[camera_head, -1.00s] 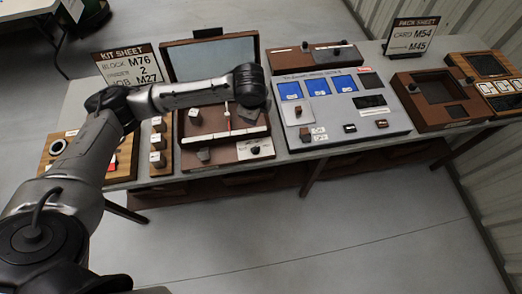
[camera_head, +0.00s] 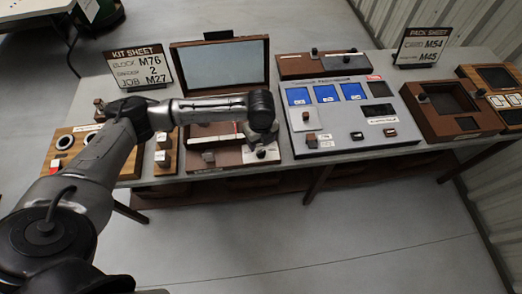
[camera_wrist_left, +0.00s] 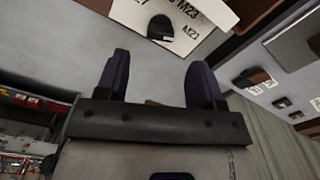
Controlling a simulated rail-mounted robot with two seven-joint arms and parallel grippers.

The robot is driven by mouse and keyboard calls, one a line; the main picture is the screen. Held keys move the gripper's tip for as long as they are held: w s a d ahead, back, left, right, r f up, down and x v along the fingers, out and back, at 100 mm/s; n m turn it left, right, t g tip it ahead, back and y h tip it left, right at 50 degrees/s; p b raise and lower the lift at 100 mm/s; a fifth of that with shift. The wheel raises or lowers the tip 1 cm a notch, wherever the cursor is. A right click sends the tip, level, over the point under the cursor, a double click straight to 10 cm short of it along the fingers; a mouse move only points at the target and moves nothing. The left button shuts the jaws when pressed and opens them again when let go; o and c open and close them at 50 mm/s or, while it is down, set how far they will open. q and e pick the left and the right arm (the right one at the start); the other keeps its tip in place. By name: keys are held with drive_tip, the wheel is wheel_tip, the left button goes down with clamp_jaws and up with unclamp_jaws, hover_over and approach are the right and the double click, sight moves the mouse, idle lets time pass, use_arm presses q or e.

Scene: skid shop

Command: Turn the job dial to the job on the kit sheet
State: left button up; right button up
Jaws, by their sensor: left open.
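The job dial is a black knob (camera_head: 261,153) on a white plate at the front edge of the brown case. In the left wrist view the knob (camera_wrist_left: 160,27) sits on the white plate (camera_wrist_left: 200,20), with M23 labels readable near it; which label it points at is unclear. My left gripper (camera_head: 263,140) hangs just above and behind the dial. In the left wrist view the two fingers (camera_wrist_left: 158,70) are apart with nothing between them, and the knob lies beyond the tips. The kit sheet (camera_head: 141,67) reads block M76, 2, job M27. My right gripper is out of view.
The brown case's raised lid (camera_head: 220,64) stands behind my left forearm. Right of the dial is a grey panel (camera_head: 400,140) with blue screens and small knobs. A wooden board (camera_head: 57,165) with rings is at the left. The floor in front is clear.

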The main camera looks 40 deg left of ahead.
sight(261, 151)
use_arm(q)
wheel_tip(261, 151, down, 6)
drive_tip(key=shift+f+b, duration=0.25)
drive_tip(key=shift+b, duration=0.25)
